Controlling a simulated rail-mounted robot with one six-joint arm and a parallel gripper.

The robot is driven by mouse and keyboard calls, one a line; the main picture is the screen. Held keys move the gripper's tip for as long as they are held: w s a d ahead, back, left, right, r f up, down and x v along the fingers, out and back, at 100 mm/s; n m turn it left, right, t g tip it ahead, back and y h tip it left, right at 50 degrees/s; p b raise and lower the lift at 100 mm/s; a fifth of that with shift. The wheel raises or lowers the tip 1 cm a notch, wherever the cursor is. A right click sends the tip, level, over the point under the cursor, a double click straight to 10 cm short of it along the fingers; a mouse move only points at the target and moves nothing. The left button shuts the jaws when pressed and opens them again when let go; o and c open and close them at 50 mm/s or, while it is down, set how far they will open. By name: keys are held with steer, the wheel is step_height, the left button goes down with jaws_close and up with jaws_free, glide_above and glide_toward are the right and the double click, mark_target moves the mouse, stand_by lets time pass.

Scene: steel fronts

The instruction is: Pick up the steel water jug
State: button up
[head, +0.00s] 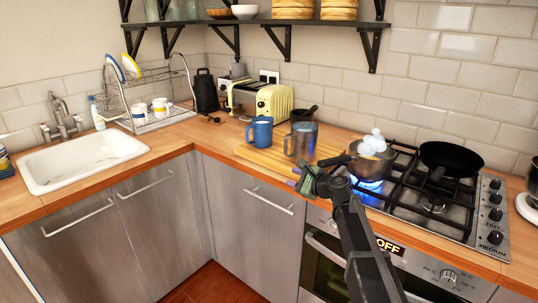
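The steel water jug (304,141) stands upright on a wooden board on the counter, left of the stove, with its handle on its left side. My gripper (296,177) is in front of and below the jug in the head view, near the counter's front edge. It appears apart from the jug. The gripper is small and seen from behind, so I cannot tell whether its fingers are open or shut. I see nothing held in it.
A blue mug (260,133) stands just left of the jug. A toaster (272,103) and a dark pot (303,115) are behind. A shelf (300,22) hangs above.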

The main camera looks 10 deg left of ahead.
steer(key=w+m+t, duration=0.1)
steer(key=w+m, duration=0.1)
steer(key=m+t, duration=0.4)
steer(key=m, duration=0.5)
glide_toward(287, 151)
steer(key=shift+w+a+r+h, duration=0.15)
steer(key=shift+w+a, duration=0.1)
steer(key=shift+w, duration=0.2)
steer(key=shift+w+a+r+h, duration=0.1)
steer(key=shift+w+a+h, duration=0.1)
steer(key=shift+w, duration=0.25)
steer(key=x, duration=0.7)
steer(key=shift+w+a+p, duration=0.1)
steer(key=shift+a+p, duration=0.2)
steer(key=shift+a, duration=0.1)
jaws_close()
